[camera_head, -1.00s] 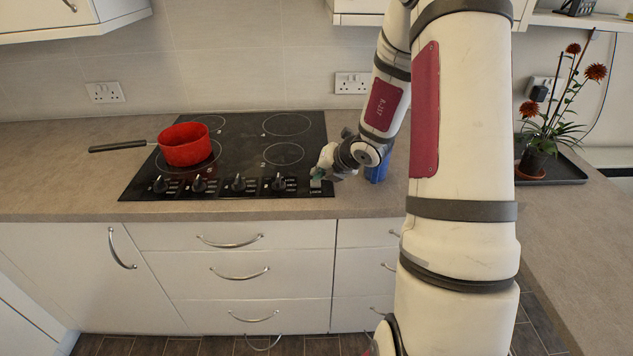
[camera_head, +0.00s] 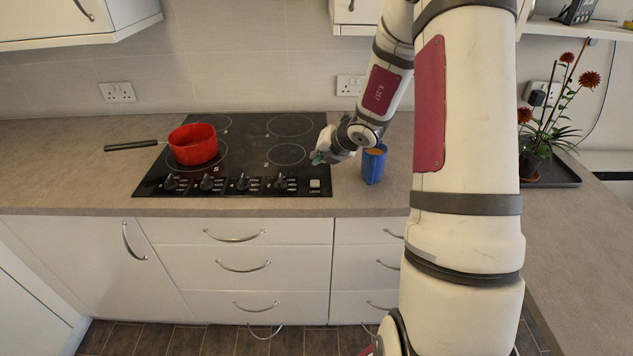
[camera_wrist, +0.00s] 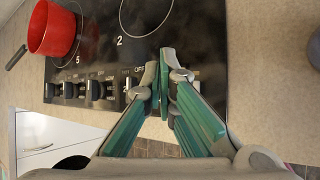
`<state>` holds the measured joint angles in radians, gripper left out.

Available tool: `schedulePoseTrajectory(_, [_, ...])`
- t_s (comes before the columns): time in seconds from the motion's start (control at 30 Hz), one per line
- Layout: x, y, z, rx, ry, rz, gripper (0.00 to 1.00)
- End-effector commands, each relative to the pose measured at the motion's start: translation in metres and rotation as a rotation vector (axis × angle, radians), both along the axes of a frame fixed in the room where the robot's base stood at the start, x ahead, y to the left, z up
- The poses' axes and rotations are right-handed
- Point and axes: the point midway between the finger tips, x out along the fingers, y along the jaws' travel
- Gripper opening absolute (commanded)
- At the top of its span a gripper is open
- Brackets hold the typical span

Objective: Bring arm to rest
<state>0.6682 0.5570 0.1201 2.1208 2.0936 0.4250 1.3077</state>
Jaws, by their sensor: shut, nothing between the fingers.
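My gripper (camera_head: 317,158) is above the right front part of the black cooktop (camera_head: 243,186), apart from the counter. In the wrist view my gripper (camera_wrist: 164,85) shows its green-padded fingers closed together with nothing between them. Behind the fingers in that view are the cooktop's front knobs and markings. My white arm with dark red panels fills the right of the head view and hides part of the counter.
A red pan (camera_head: 194,145) stands on the left of the cooktop, its handle pointing left. A blue cup (camera_head: 374,166) stands on the counter just right of my gripper. A potted red-flowered plant (camera_head: 536,150) stands at the far right. The left counter (camera_head: 70,180) is clear.

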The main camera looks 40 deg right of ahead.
Motion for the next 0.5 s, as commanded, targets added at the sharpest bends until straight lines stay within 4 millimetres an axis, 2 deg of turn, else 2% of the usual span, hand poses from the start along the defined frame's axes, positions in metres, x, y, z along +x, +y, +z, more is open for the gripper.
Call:
schedulePoseTrajectory(0.33, [0.001, 0.003, 0.004, -0.012, -0.005, 0.018, 0.00])
schedulePoseTrajectory(0.43, [0.004, 0.020, 0.023, -0.081, -0.029, 0.124, 0.00])
schedulePoseTrajectory(0.5, [0.006, 0.042, 0.047, -0.173, -0.060, 0.263, 0.00])
